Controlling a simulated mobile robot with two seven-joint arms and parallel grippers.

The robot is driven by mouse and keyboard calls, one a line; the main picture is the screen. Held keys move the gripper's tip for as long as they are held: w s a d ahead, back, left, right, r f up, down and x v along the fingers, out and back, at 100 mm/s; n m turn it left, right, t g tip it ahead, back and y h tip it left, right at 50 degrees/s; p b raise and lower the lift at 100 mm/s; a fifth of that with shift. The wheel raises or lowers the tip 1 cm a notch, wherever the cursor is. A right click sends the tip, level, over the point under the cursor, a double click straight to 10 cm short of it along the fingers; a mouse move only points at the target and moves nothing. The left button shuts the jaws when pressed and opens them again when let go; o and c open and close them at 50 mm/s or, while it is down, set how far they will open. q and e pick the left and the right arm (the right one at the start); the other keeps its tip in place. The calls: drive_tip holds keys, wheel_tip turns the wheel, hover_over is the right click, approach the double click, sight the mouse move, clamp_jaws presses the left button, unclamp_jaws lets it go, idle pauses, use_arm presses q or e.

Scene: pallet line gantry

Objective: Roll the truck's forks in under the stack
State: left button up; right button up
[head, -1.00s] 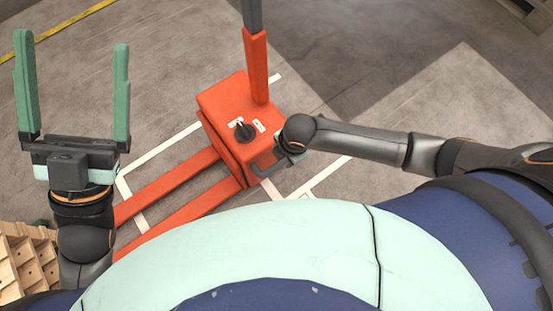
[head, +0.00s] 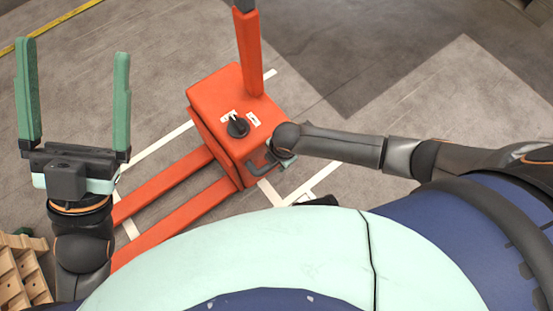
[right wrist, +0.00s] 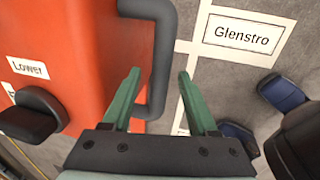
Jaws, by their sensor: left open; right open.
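The orange pallet truck (head: 217,98) stands on the floor at centre left of the head view. Its two forks (head: 165,184) run down and left, their ends hidden behind my left arm and body. The wooden stack (head: 14,282) shows only partly at the lower left corner. A grey bar handle (head: 262,163) is on the truck's near side. My right gripper (head: 284,160) is at this handle; in the right wrist view its open fingers (right wrist: 160,74) lie either side of the handle (right wrist: 162,60). Contact cannot be told. My left gripper (head: 78,100) is open and empty, above the floor.
A black knob (head: 238,127) with labels sits on the truck's top, one reading "Lower" (right wrist: 28,68). The orange tiller (head: 249,50) rises from the truck. White lines mark the floor, with a "Glenstro" label (right wrist: 243,34). Floor beyond the truck is clear.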

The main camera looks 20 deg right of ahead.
clamp_jaws()
idle(0.5)
idle(0.9)
